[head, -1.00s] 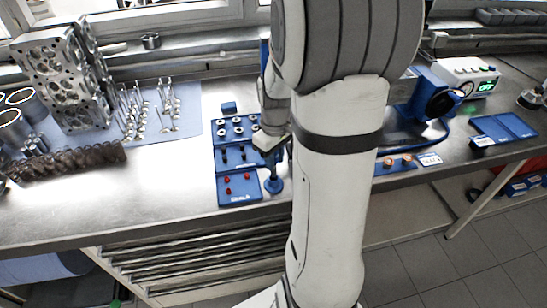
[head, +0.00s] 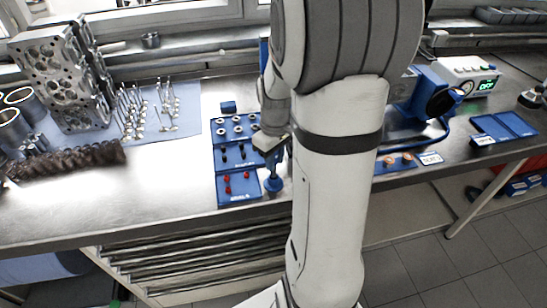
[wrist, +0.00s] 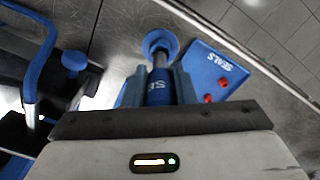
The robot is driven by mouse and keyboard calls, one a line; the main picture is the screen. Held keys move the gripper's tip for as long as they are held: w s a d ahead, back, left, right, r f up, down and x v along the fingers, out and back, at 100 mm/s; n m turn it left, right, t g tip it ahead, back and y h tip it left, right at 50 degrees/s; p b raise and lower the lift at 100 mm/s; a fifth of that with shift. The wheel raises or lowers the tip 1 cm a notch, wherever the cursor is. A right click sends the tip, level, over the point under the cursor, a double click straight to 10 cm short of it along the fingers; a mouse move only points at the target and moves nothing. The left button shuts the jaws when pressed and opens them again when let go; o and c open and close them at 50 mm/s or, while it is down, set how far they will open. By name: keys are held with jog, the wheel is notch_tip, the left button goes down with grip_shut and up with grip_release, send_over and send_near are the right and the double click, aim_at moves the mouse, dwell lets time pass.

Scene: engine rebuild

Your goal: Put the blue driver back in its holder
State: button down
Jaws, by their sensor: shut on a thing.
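My gripper (wrist: 158,82) is shut on the blue driver (wrist: 158,97), whose blue body with white lettering sits between the two fingers in the wrist view. I cannot tell whether this disc is the driver's end or the holder. In the head view, my gripper (head: 271,148) is just right of the blue trays, with the round blue disc (head: 273,185) below it near the bench's front edge. My arm hides part of this area.
The blue SEALS tray (head: 232,198) with red pieces lies close left of the disc; it also shows in the wrist view (wrist: 200,62). Blue trays with rings lie behind it. A cylinder head (head: 62,75) and several valves stand further left. The front left bench is clear.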

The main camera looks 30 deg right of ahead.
jog(key=shift+f+b, duration=1.25)
jog(key=shift+f, duration=0.4)
jog(key=c, duration=1.1)
grip_release()
notch_tip(320, 180, up, 8)
jog(key=shift+f, duration=0.1)
